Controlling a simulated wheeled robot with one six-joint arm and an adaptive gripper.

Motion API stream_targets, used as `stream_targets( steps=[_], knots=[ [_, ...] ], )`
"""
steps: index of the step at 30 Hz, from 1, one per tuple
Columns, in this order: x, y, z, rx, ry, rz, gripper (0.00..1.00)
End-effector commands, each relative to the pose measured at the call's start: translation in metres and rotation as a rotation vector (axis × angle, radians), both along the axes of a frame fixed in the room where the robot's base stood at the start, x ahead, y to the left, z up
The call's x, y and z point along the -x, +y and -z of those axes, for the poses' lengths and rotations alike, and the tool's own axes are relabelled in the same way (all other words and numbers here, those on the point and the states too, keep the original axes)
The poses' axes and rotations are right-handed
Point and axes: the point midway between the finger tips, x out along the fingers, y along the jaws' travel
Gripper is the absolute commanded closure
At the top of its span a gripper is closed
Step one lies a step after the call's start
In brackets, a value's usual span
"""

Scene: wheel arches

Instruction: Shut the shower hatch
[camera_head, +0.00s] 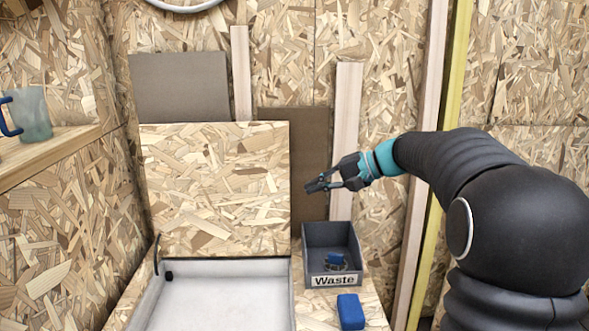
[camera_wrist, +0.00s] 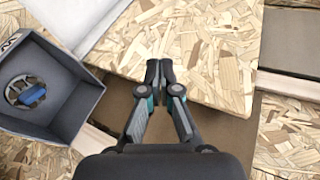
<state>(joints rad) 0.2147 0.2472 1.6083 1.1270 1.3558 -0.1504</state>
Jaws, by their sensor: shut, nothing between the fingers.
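The shower hatch (camera_head: 215,185) is a chipboard panel standing open, raised upright behind the white shower tray (camera_head: 215,300). In the wrist view, the hatch (camera_wrist: 205,45) fills the upper middle, and part of the white tray (camera_wrist: 75,20) shows at top left. My gripper (camera_head: 312,185) is at the right of the hatch, near its right edge at mid height. In the wrist view, my gripper (camera_wrist: 160,68) has its fingertips together and empty, at the panel's edge. I cannot tell whether they touch it.
A grey bin (camera_head: 332,250) marked "Waste" stands right of the tray, holding a blue item (camera_head: 335,259). A blue block (camera_head: 350,311) lies in front of it. A wooden post (camera_head: 346,130) stands behind my gripper. A shelf (camera_head: 50,155) with a cup (camera_head: 31,113) is at left.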

Motion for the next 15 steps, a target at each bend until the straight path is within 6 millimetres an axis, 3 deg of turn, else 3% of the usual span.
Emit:
stream_targets(
  steps=[1,6,10,15],
  knots=[
    [-0.022,-0.007,0.006,-0.061,0.000,0.007,1.00],
    [-0.078,-0.028,0.007,-0.252,-0.033,0.020,1.00],
    [-0.105,-0.043,0.009,-0.356,-0.063,0.026,1.00],
    [-0.122,-0.054,0.010,-0.425,-0.086,0.030,1.00]
  ],
)
